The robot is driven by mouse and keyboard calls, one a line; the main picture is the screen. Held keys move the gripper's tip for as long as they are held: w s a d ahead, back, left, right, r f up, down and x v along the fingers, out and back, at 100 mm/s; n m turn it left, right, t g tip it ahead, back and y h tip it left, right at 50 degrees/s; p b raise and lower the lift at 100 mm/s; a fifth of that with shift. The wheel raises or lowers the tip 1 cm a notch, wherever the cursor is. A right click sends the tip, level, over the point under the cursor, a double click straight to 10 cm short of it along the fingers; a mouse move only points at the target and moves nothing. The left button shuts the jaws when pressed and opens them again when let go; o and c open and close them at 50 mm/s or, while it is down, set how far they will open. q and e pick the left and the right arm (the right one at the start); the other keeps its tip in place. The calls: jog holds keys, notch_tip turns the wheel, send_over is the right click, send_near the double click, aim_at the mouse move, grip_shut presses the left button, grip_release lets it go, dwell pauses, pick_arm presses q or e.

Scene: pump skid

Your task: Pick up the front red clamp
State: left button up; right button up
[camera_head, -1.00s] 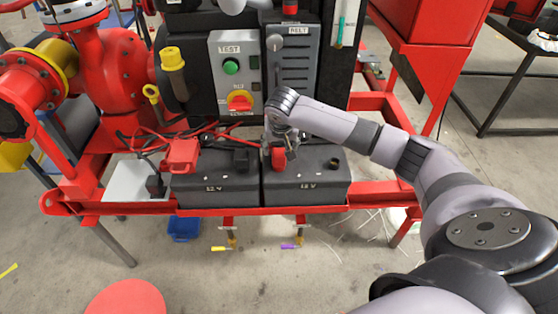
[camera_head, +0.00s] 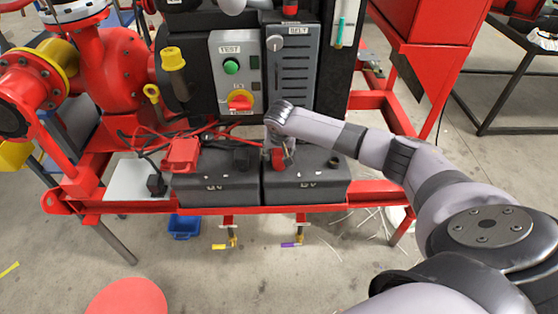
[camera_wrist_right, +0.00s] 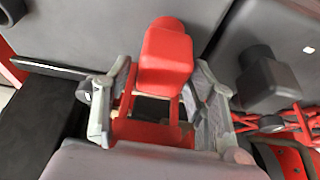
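A red clamp (camera_head: 278,158) sits on top of the right-hand battery (camera_head: 310,190). In the right wrist view the red clamp (camera_wrist_right: 166,62) lies between the two fingers of my right gripper (camera_wrist_right: 163,95). The fingers are spread to either side of it, and a gap shows beside the right finger. In the head view the right gripper (camera_head: 283,148) is low over the battery, partly hidden by its own wrist. My left gripper is not in view.
A black terminal cap (camera_wrist_right: 268,80) stands to the right in the wrist view. Red and black cables (camera_head: 150,140) run behind the batteries. The red frame rail (camera_head: 235,210) runs along the front. A control box (camera_head: 237,75) stands behind.

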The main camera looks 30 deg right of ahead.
aim_at(279, 150)
grip_shut()
dwell(0.4)
jog(key=shift+r, duration=0.15)
jog(key=shift+w+r, duration=0.1)
jog(key=shift+r, duration=0.15)
notch_tip(279, 150, up, 2)
jog(key=shift+r+b, duration=0.2)
jog(key=shift+b, duration=0.2)
jog(key=s+a+b, duration=0.1)
jog(key=s+a, duration=0.3)
jog(key=s, duration=0.3)
jog(key=s+a+b, duration=0.1)
jog(key=s+a, duration=0.4)
jog(key=s, duration=0.3)
jog(key=shift+s+a+r, duration=0.2)
jog(key=shift+s+a, duration=0.05)
